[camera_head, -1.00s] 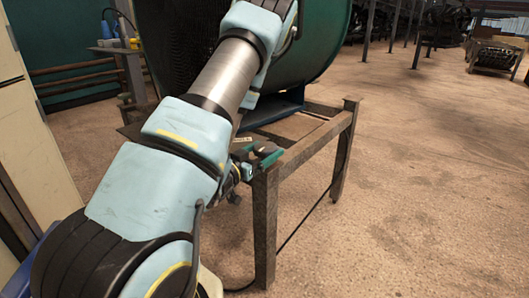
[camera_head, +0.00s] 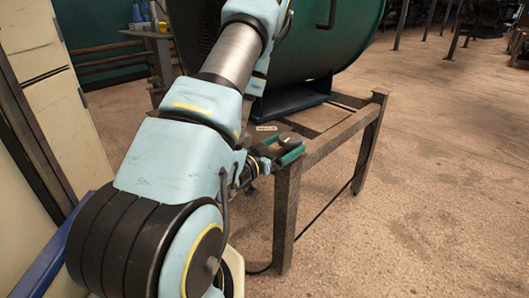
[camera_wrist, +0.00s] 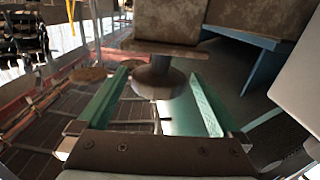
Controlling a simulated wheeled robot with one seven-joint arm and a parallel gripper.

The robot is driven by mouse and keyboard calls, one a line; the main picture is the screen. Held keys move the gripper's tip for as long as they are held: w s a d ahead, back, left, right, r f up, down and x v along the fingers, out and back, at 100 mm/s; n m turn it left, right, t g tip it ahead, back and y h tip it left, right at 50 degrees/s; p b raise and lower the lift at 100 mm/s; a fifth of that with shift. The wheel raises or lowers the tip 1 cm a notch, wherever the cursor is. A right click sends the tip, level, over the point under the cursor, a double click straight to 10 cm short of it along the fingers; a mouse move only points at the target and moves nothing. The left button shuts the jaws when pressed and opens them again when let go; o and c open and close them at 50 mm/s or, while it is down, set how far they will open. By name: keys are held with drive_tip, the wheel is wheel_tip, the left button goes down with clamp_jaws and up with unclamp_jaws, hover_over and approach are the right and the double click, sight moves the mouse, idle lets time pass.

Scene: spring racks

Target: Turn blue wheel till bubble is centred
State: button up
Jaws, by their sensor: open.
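My gripper (camera_head: 286,151) is open, with green fingers, at the near left corner of the rusty metal stand (camera_head: 330,142). In the wrist view, my gripper (camera_wrist: 158,82) has a dull grey-brown round knob (camera_wrist: 158,84) between its fingers, under a brown block (camera_wrist: 170,24). I see space on both sides of the knob, so the fingers do not appear closed on it. A dark rounded top (camera_head: 289,139) shows beside the fingers in the head view. I cannot make out a blue wheel colour or a bubble in either view.
A large green drum (camera_head: 330,45) rests on a blue base (camera_head: 290,100) on the stand, close behind my gripper. A pale cabinet (camera_head: 65,85) stands at left. A second brown disc (camera_wrist: 88,75) lies left in the wrist view. Open floor (camera_head: 440,170) extends right.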

drive_tip(key=shift+s+a+r+p, duration=0.4)
drive_tip(key=shift+a+p, duration=0.05)
drive_tip(key=shift+p, duration=0.25)
drive_tip(key=p+v, duration=0.2)
drive_tip(key=p, duration=0.1)
drive_tip(key=shift+s+a, duration=0.2)
drive_tip(key=p+v, duration=0.1)
drive_tip(key=v, duration=0.2)
drive_tip(key=p+v, duration=0.1)
drive_tip(key=v, duration=0.1)
drive_tip(key=shift+s+f+p, duration=0.1)
drive_tip(key=shift+f+p, duration=0.2)
